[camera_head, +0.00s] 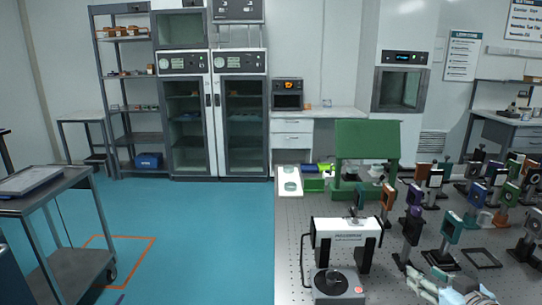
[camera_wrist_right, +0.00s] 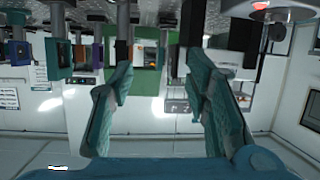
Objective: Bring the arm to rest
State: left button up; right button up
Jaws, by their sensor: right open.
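My right gripper (camera_head: 428,280) is at the bottom right of the head view, low over the front part of the optical table (camera_head: 292,240). In the right wrist view my right gripper (camera_wrist_right: 158,72) shows two teal fingers spread apart, with nothing between them. That view is upside down, with the table's equipment along its top. My left gripper is not in the head view.
A white-and-black instrument (camera_head: 345,228) and a device with a round dark top (camera_head: 338,284) stand left of the gripper. Several optic mounts (camera_head: 451,230) crowd the table to the right. A green housing (camera_head: 366,142) stands behind. A cart (camera_head: 60,195) is at far left; blue floor lies between.

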jog(key=s+a+f+g, duration=0.35)
jog(key=s+f, duration=0.25)
jog(key=f, duration=0.2)
jog(key=s+a+f+g, duration=0.2)
jog(key=s+a+f, duration=0.2)
jog(key=s+f, duration=0.35)
jog(key=s+a+f+g+h, duration=0.1)
jog(key=s+a+f+g, duration=0.2)
jog(key=s, duration=0.6)
jog(key=s+a+f+g+h, duration=0.1)
jog(key=s+f+g, duration=0.1)
jog(key=s+f, duration=0.5)
jog(key=s+d+f+m+g, duration=0.1)
jog(key=s+f, duration=0.1)
jog(key=f, duration=0.7)
jog(key=s+d+f+g, duration=0.1)
jog(key=s+f, duration=0.1)
jog(key=f, duration=0.6)
jog(key=s+f+p, duration=0.1)
jog(key=s+f, duration=1)
jog(key=s, duration=0.2)
jog(key=shift+d+g, duration=0.15)
jog(key=shift+g, duration=0.1)
jog(key=shift+c, duration=0.5)
